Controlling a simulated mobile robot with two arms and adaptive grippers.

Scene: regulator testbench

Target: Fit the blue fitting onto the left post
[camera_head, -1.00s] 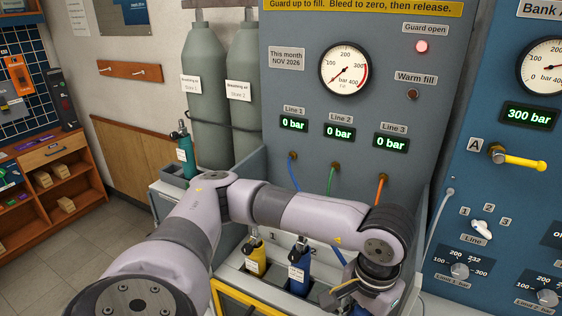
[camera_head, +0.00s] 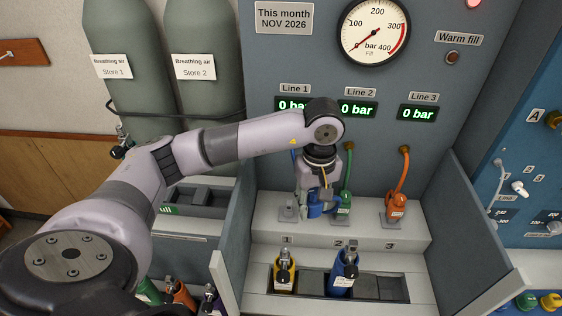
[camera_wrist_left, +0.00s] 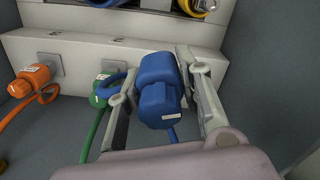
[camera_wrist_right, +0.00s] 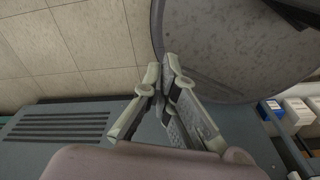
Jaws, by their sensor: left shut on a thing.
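The blue fitting (camera_head: 315,208) is between the fingers of my left gripper (camera_head: 318,192), which is shut on it. In the left wrist view the fitting (camera_wrist_left: 158,88) sits between the two fingers (camera_wrist_left: 160,100), with a blue hose below. In the head view, the left post (camera_head: 288,210) is a bare grey stub on the ledge, just left of the fitting. The fitting looks apart from it, but its height above the ledge is hard to tell. My right gripper (camera_wrist_right: 160,75) shows only in its wrist view, empty, its fingertips together.
The green fitting (camera_head: 343,207) on the middle post stands close right of the held fitting. The orange fitting (camera_head: 396,207) is on the right post. A yellow cylinder (camera_head: 284,272) and a blue cylinder (camera_head: 343,275) stand in the front rack. Grey side walls flank the bay.

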